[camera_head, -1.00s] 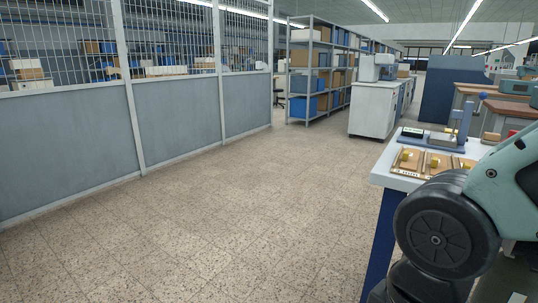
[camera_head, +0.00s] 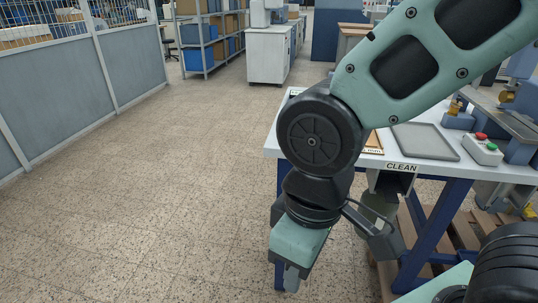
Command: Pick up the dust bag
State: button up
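I cannot pick out the dust bag for certain. A grey-green rounded object (camera_head: 378,207) hangs or stands below the table's front edge, under the CLEAN label (camera_head: 401,167), partly hidden by my wrist; it may be the bag, but I cannot tell. My gripper (camera_head: 291,279) points down over the floor at the table's left front corner, left of that object and apart from it. Its fingers show edge-on, so I cannot see whether they are open or what is between them.
The white table (camera_head: 467,168) on blue legs stands at right. It bears a grey tray (camera_head: 425,141), a button box (camera_head: 482,150) and a blue machine (camera_head: 522,103). A wooden pallet (camera_head: 468,232) lies beneath. The floor at left is clear up to the partition (camera_head: 55,88).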

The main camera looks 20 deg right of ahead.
aim_at(378, 213)
jog(key=i+l+z, duration=0.1)
jog(key=z, duration=0.5)
jog(key=k+z, duration=0.1)
jog(key=z, duration=0.4)
